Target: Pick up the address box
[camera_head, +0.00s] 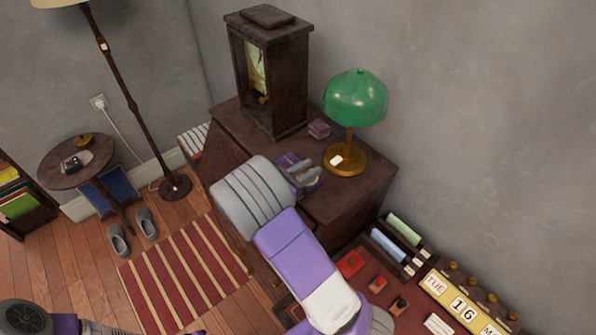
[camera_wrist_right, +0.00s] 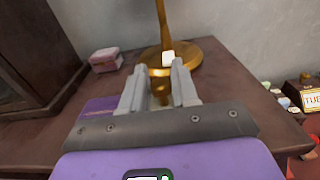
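A small pinkish-purple box (camera_head: 319,128) sits on the dark wooden cabinet (camera_head: 375,175), between the clock and the green lamp; I read no label on it, so I cannot tell for sure that it is the address box. In the right wrist view the small box (camera_wrist_right: 105,60) lies beyond and left of my fingers. My right gripper (camera_head: 307,175) is over the cabinet top, in front of the lamp base. In the wrist view my right gripper (camera_wrist_right: 160,85) has its fingers apart with nothing held between them. My left gripper is not in view.
The green lamp (camera_head: 355,97) stands on a brass base (camera_wrist_right: 186,56) straight beyond my fingers. A tall dark clock (camera_head: 290,75) stands to the left. Bare cabinet top lies left of my fingers.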

